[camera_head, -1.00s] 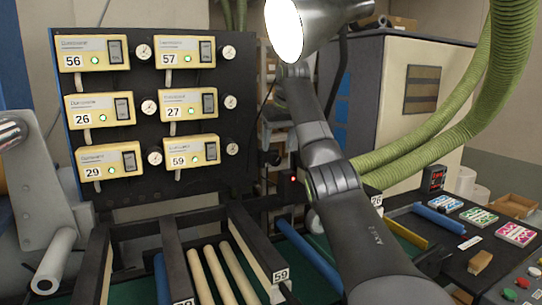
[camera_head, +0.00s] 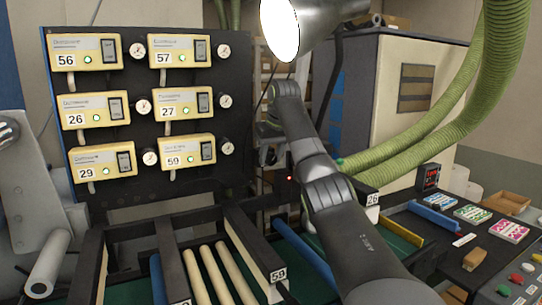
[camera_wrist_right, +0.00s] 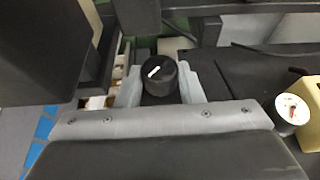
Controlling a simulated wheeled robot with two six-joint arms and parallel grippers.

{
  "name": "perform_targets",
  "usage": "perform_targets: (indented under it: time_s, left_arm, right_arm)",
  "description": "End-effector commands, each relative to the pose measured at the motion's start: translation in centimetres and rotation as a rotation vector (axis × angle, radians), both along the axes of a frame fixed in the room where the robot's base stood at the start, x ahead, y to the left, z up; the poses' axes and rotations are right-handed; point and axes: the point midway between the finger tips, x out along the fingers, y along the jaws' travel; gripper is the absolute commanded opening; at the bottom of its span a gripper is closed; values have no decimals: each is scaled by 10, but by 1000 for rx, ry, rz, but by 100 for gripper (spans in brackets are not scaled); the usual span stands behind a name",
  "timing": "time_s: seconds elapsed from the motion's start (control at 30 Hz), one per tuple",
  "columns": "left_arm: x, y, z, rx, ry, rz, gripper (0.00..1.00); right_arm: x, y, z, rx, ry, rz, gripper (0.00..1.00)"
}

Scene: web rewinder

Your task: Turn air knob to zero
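A round black knob (camera_wrist_right: 158,74) with a white pointer mark shows in the right wrist view. Its pointer slants slightly, up to the right. My right gripper (camera_wrist_right: 160,92) has its light grey fingers apart, one on each side of the knob in this view. I cannot tell whether they touch it. In the head view my right gripper (camera_head: 267,135) is small and partly hidden by my arm, to the right of the gauge panel. The knob cannot be made out clearly there. My left gripper is not in view.
The black panel (camera_head: 128,205) carries several yellow numbered controllers and round white gauges. One gauge (camera_wrist_right: 292,110) shows at the right of the wrist view. Rollers and a frame (camera_head: 250,245) stand below. A green hose (camera_head: 420,140) hangs at right.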

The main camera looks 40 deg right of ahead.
Motion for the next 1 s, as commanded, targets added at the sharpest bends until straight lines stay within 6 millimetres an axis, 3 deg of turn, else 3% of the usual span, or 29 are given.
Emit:
perform_targets:
  time_s: [0.37, 1.0]
  left_arm:
    - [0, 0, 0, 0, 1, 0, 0]
    - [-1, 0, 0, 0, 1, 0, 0]
  right_arm:
    - [0, 2, 0, -52, 18, 3, 11]
    - [2, 8, -3, -466, 150, 0, 11]
